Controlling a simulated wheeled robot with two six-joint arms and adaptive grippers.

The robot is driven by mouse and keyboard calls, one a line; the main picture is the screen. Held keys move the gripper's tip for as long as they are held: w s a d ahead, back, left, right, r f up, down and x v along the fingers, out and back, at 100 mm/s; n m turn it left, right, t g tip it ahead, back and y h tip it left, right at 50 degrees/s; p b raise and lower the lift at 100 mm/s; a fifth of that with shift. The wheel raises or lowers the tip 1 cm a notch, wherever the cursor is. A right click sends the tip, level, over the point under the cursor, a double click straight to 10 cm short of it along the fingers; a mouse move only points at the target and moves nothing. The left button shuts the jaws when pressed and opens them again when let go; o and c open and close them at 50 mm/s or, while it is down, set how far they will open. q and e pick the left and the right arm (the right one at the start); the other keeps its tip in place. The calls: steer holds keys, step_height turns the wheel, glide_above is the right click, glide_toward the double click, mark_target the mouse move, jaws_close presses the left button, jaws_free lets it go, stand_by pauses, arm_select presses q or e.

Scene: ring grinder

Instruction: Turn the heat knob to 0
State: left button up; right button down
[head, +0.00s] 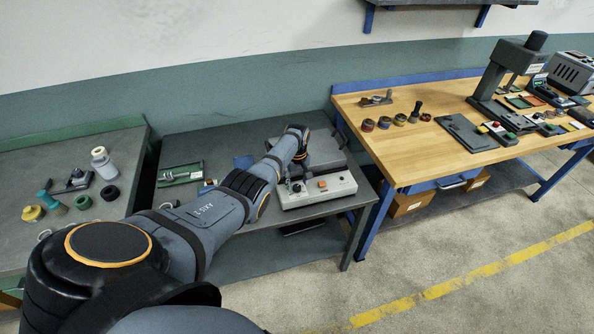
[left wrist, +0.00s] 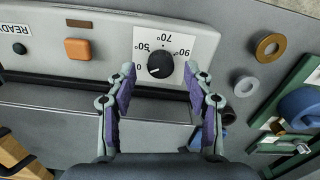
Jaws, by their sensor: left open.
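The heat knob (left wrist: 160,64) is a small black dial on a white plate (left wrist: 207,42) marked 0, 50, 70 and 90 degrees, seen upside down in the left wrist view. A pale mark shows on the knob's lower left, towards the 0 side, but it is too small to read exactly. The knob sits on the front of a light grey heater unit (head: 318,192). My left gripper (left wrist: 159,72) is open, its two fingertips on either side of the knob with gaps. In the head view my left gripper (head: 295,183) is over the unit's left part, hiding the knob's surroundings.
An orange square button (left wrist: 77,50) and a READY light (left wrist: 19,48) are on the same panel. Rings (left wrist: 270,46) and a green-based fixture (head: 180,174) lie on the grey bench beside the unit. A wooden workbench (head: 420,165) stands to the right.

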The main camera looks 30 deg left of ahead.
mark_target(297, 186)
arm_select(q)
step_height(297, 186, up, 11)
steer(key=shift+f, duration=0.2)
stand_by(0.4)
